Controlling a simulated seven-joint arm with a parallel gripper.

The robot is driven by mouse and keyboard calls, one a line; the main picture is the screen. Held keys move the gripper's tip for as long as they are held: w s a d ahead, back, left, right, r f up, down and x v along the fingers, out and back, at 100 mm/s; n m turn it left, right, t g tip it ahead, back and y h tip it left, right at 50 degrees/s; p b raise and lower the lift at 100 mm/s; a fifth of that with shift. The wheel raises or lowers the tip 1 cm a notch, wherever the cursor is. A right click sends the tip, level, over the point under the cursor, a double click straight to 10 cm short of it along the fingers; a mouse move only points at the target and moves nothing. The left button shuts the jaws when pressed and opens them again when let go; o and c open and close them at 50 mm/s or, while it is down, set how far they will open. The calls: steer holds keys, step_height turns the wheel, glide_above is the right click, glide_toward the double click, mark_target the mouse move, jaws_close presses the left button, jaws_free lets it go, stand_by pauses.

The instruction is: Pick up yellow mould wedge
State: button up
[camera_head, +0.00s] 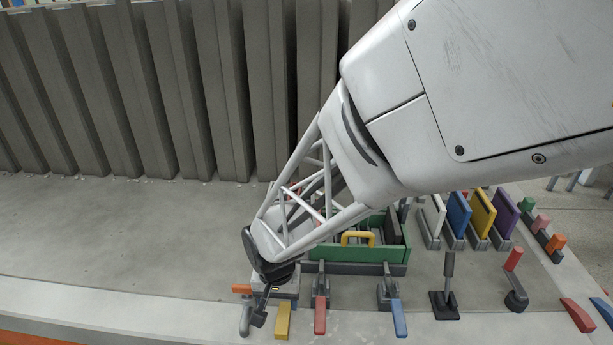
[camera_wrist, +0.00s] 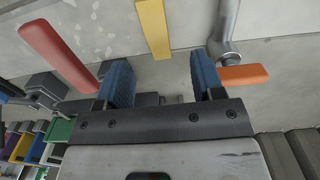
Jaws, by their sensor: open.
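A yellow bar-like piece (camera_head: 283,320), matching the yellow mould wedge in colour, lies at the front of the grey bed in the head view. It also shows at the top of the wrist view (camera_wrist: 153,28), its near end in line with the space between my fingers. My gripper (camera_wrist: 160,66) is open, with blue finger pads spread apart and nothing between them. In the head view my gripper (camera_head: 262,300) points down just left of the yellow piece. I cannot tell the exact height of the fingertips above the bed.
A red-handled clamp (camera_head: 320,315) stands close right of the yellow piece, a blue-handled one (camera_head: 399,318) farther right. An orange-handled grey bent part (camera_head: 245,315) is close left. A green toolbox (camera_head: 395,254) stands behind. Red (camera_head: 577,315) and blue (camera_head: 605,312) wedges lie far right.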

mark_target(283, 318)
steer(key=shift+f, duration=0.95)
steer(key=shift+f, duration=0.15)
steer(key=shift+d+f, duration=0.15)
steer(key=shift+f, duration=1.1)
steer(key=shift+d+f, duration=0.1)
steer(key=shift+f, duration=1.1)
steer(key=shift+c, duration=0.3)
jaws_close()
steer(key=shift+r, duration=0.15)
step_height(283, 318, up, 10)
steer(key=shift+w+f, duration=0.1)
steer(key=shift+f, duration=0.1)
